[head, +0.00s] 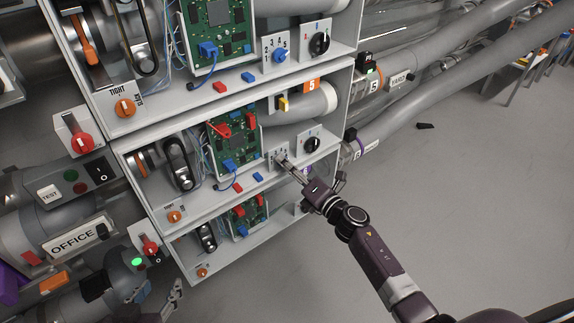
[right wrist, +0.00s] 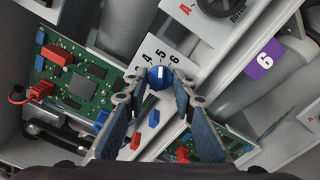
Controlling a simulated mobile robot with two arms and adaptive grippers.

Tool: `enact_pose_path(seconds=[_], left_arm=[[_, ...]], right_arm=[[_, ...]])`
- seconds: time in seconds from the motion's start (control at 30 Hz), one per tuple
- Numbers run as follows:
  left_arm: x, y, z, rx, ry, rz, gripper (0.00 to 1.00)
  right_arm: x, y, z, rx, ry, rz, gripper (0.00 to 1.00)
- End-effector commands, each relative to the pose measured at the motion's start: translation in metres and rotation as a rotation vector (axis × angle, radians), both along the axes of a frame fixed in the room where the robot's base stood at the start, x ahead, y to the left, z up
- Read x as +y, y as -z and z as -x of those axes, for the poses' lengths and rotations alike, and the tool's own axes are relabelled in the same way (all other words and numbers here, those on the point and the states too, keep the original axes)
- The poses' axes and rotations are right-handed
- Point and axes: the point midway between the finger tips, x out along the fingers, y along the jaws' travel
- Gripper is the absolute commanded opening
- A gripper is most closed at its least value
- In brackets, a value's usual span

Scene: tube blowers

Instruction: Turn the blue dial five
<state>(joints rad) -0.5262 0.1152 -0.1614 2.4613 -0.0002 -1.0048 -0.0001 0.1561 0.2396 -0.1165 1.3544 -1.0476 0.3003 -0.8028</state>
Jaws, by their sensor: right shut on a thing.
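The blue dial (right wrist: 160,78) sits on a white plate (right wrist: 166,50) marked 4, 5, 6 in the right wrist view. Its white mark points up, roughly towards the 5. My right gripper (head: 283,163) reaches the middle unit's dial plate in the head view and largely hides the dial there. In the right wrist view its fingertips (right wrist: 160,92) close on the dial from both sides. Another blue dial (head: 279,56) is on the upper unit's numbered plate. My left gripper (head: 173,298) is low at the left, away from the dials; its opening is unclear.
Black knobs (head: 312,145) and (head: 319,43) sit right of the dial plates. A green circuit board (head: 234,143) with red and blue plugs is left of the gripped dial. A yellow switch (head: 283,103) is above. The grey floor (head: 470,200) at right is mostly clear.

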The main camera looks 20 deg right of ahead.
Motion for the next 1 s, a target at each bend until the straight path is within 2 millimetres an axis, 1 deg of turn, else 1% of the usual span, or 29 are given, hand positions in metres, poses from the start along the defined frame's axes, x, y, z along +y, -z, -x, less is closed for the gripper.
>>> enact_pose_path(seconds=[0.07, 0.1, 0.23, 0.5, 0.63, 0.77, 1.0], left_arm=[[0.000, 0.000, 0.000, 0.000, 0.000, 0.000, 0.40], [0.000, 0.000, 0.000, 0.000, 0.000, 0.000, 0.40], [0.000, 0.000, 0.000, 0.000, -0.001, -0.001, 0.40], [-0.001, -0.001, 0.000, -0.003, 0.001, 0.001, 0.40], [-0.001, -0.001, 0.000, -0.003, 0.002, 0.002, 0.40], [-0.001, -0.001, 0.000, -0.003, 0.001, 0.001, 0.40], [0.000, 0.000, 0.000, -0.002, 0.001, 0.001, 0.40]], right_arm=[[-0.001, 0.000, 0.000, 0.001, 0.002, 0.001, 0.00], [-0.001, 0.000, 0.000, 0.001, 0.002, 0.001, 0.27], [-0.001, 0.000, 0.000, 0.000, 0.001, 0.001, 0.42], [-0.001, 0.000, 0.001, 0.000, 0.000, 0.001, 0.42], [-0.004, 0.001, 0.008, 0.001, 0.001, 0.003, 0.42], [-0.011, 0.002, 0.028, 0.002, 0.001, 0.004, 0.42], [-0.028, 0.002, 0.076, 0.003, 0.001, 0.002, 0.42]])
